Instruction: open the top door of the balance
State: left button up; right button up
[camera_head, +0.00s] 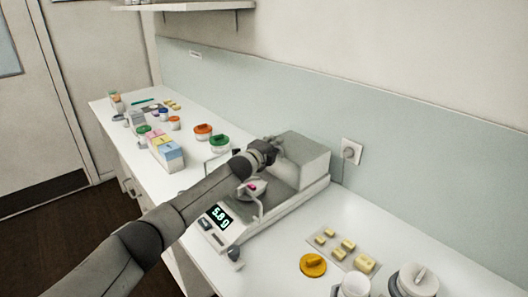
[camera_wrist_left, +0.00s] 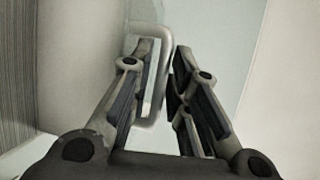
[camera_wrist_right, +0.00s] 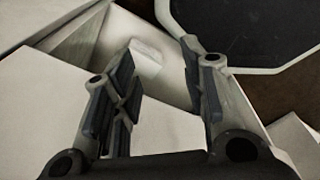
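The balance (camera_head: 221,237) stands on the white bench, its display reading about 5.8 g. A grey box-shaped part (camera_head: 308,158) rises at its back. A small pink item (camera_head: 257,186) shows in its weighing area. My left arm crosses over the balance, and the left gripper (camera_head: 264,151) is at the upper left edge of the box part; contact is unclear. The left wrist view shows the left gripper's fingers apart, with a pale rounded bar or rim (camera_wrist_left: 155,28) beside and behind the left finger. The top door cannot be made out clearly. My right gripper (camera_wrist_right: 160,70) is open and empty.
Left of the balance are jars with green (camera_head: 219,140) and orange (camera_head: 203,129) lids and several coloured boxes. At front right are an orange lid (camera_head: 313,265), a tray with yellow pieces (camera_head: 365,263) and white jars (camera_head: 415,281). A wall socket (camera_head: 351,150) is behind.

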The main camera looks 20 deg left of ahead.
pick_arm(q)
jog(key=v, duration=1.1)
jog(key=shift+s, duration=0.3)
dwell(0.4)
